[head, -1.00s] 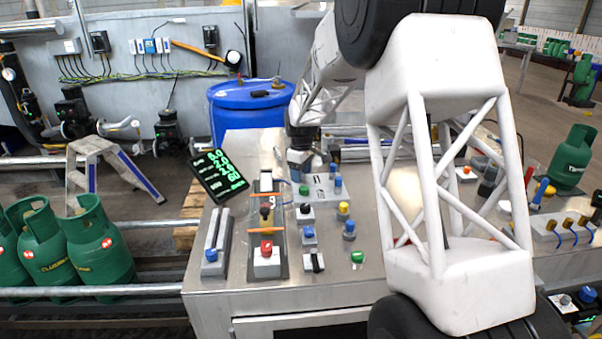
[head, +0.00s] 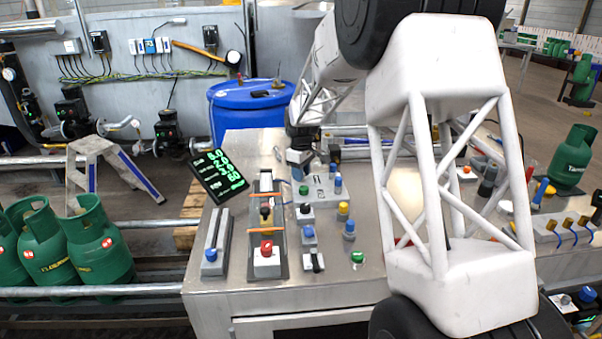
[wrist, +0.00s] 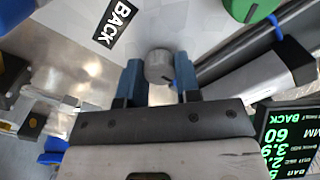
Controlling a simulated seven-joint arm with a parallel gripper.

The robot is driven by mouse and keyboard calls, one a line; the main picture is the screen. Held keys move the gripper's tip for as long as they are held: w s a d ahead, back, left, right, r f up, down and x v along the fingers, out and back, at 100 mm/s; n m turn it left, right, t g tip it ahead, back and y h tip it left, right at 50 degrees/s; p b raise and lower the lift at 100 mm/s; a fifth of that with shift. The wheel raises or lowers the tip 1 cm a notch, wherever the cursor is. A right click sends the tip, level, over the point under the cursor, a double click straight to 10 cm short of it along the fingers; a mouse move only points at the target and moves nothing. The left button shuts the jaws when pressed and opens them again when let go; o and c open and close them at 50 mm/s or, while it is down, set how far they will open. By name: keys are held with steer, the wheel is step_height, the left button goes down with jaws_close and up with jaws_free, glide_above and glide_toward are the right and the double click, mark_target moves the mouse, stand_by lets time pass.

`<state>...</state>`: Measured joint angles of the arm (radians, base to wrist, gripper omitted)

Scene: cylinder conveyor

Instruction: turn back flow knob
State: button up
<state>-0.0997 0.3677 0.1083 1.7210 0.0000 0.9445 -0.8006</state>
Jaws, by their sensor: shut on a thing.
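In the wrist view, the grey round back flow knob (wrist: 159,66) stands on a light panel beside a black label reading BACK (wrist: 116,22). My gripper (wrist: 159,82) has its two blue fingertips on either side of the knob and is shut on it. A dark mark shows on the knob's right side. In the head view my gripper (head: 299,165) is low at the back of the steel bench; the knob itself cannot be made out there.
A tilted display (head: 219,175) with green figures stands left of my gripper. Several coloured knobs and buttons, among them a yellow one (head: 343,208), crowd the bench in front. A blue barrel (head: 245,112) is behind. Green cylinders (head: 100,240) stand at left.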

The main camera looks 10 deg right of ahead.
steer(key=m, duration=1.1)
steer(key=shift+m, duration=0.4)
stand_by(0.3)
steer(key=o, duration=0.9)
steer(key=shift+r, duration=0.15)
steer(key=shift+r, duration=3.75)
